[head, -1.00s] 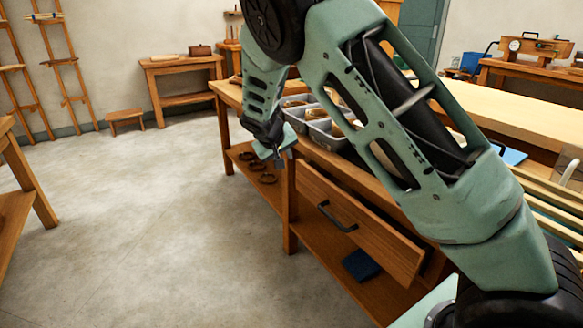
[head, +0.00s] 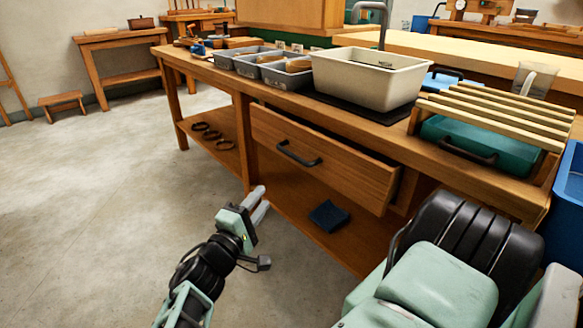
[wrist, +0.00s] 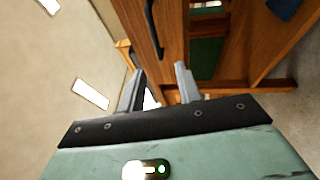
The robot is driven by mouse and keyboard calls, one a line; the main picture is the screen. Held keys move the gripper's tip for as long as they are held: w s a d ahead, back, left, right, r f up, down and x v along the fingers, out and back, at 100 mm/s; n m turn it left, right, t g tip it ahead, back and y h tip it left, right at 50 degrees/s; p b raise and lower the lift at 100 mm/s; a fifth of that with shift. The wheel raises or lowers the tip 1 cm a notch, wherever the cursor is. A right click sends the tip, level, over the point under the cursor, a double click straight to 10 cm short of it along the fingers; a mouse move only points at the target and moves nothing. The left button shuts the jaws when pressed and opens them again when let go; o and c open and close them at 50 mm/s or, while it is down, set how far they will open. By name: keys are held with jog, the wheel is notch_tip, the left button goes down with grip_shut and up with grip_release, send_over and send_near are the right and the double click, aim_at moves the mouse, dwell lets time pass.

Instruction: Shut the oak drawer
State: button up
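The oak drawer (head: 350,172) sits under the workbench top in the head view. It stands partly open, its front out from the bench and a dark gap along its top edge. A black bow handle (head: 298,155) is on its front. My gripper (head: 262,197) is in front of and below the drawer's left part, apart from the handle. In the wrist view the gripper (wrist: 160,72) is open and empty, its two grey fingers apart. The drawer front (wrist: 138,25) and the handle (wrist: 153,28) show beyond the fingertips.
The workbench top (head: 390,137) carries grey bins (head: 285,75), a cream basin (head: 367,78) and a green case (head: 480,145). A dark blue cloth (head: 328,215) and several brown rings lie on the lower shelf.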

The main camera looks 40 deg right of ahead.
aim_at(292, 155)
jog(key=b+x, duration=0.1)
jog(key=x, duration=0.4)
jog(key=b+x, duration=0.1)
jog(key=x, duration=0.5)
jog(key=r+b+x, duration=0.1)
jog(key=x, duration=0.5)
jog(key=shift+a+r, duration=0.1)
grip_shut()
